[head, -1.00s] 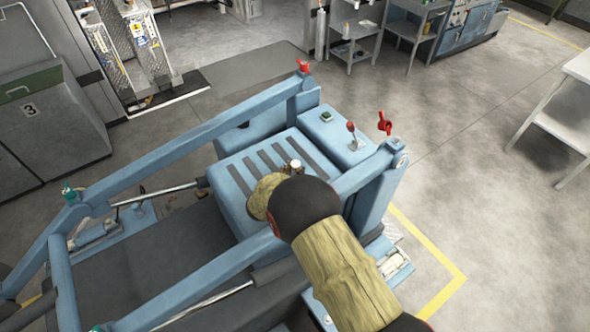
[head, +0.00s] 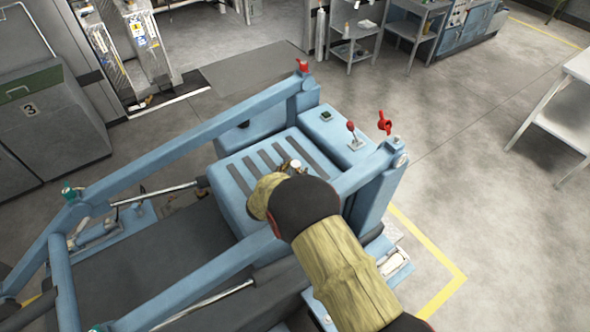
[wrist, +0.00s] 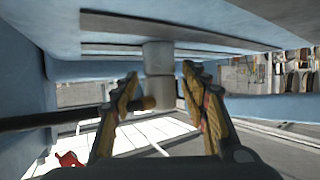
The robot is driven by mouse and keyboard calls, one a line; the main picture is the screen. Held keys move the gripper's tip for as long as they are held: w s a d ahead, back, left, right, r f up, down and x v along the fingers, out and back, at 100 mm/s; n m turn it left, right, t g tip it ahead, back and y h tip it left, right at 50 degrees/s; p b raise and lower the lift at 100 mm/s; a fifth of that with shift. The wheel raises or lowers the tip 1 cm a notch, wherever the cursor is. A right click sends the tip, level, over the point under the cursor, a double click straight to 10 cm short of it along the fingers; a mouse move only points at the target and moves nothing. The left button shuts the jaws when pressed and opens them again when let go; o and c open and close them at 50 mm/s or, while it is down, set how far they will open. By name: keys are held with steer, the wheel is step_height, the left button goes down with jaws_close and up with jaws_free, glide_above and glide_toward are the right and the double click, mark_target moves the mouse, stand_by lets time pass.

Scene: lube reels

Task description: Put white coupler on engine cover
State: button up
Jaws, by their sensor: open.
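The white coupler (head: 295,163) stands on the slotted top of the blue engine cover (head: 236,188) in the head view. In the wrist view, which looks upside down, the pale two-part coupler (wrist: 158,58) meets the blue cover (wrist: 60,35) and its dark slot strips. My gripper (wrist: 160,78) is open, with one finger on each side of the coupler and visible gaps between. In the head view my gripper (head: 291,170) is mostly hidden behind my own wrist.
Blue frame bars (head: 190,142) run along the machine. A red-knobbed lever (head: 351,130) and a red handle (head: 385,122) stand right of the cover. A white table (head: 572,100) is at far right. The floor between is clear.

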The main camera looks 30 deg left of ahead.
mark_target(294, 170)
steer(key=v, duration=0.7)
steer(key=shift+s+r, duration=0.25)
steer(key=shift+s, duration=0.05)
